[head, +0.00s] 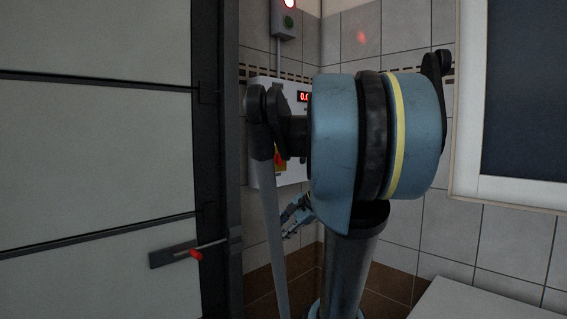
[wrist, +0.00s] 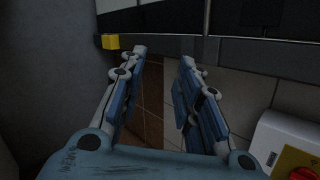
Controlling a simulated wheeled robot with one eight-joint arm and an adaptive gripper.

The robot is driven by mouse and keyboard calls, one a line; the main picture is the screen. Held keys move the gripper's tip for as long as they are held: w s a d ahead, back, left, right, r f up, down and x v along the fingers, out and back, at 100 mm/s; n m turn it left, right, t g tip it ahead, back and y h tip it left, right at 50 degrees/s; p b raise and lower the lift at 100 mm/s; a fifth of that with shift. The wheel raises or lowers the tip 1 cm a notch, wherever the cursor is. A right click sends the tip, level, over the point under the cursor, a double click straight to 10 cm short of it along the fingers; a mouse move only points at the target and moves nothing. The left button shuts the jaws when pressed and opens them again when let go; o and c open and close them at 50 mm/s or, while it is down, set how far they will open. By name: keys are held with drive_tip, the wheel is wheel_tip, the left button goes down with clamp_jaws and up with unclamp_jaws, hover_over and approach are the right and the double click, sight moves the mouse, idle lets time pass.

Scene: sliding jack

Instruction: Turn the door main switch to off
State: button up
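The main switch (head: 281,160), a red and yellow rotary switch, is on the front of a white control box (head: 265,180) on the tiled wall. My arm hides much of the box and part of the switch. In the wrist view the red knob on its yellow plate (wrist: 300,168) shows at the lower right corner, cut by the frame edge. My gripper (wrist: 163,56) is open and empty, its fingers apart, and the switch lies to its right. In the head view my gripper (head: 295,218) is partly seen below the box, mostly hidden behind my arm.
A large grey door (head: 100,150) with a red-knobbed bolt (head: 195,254) stands at left. A smaller box (head: 287,22) with a lit red lamp and green button hangs above. A framed dark panel (head: 525,90) is at right. A yellow block (wrist: 110,42) shows in the wrist view.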

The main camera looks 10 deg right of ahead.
drive_tip(key=w+d+r+m+t+y, duration=0.1)
drive_tip(key=w+d+r+m+t, duration=0.2)
drive_tip(key=w+r, duration=0.35)
drive_tip(key=w+d+r+m+t+y, duration=0.1)
drive_tip(key=w+d+r+m+y, duration=0.15)
drive_tip(key=w+r+m, duration=0.35)
drive_tip(key=m+t, duration=0.5)
drive_tip(key=m, duration=0.2)
approach(282, 158)
drive_tip(key=x, duration=0.8)
drive_tip(key=shift+w+a, duration=0.15)
drive_tip(key=shift+w, duration=0.25)
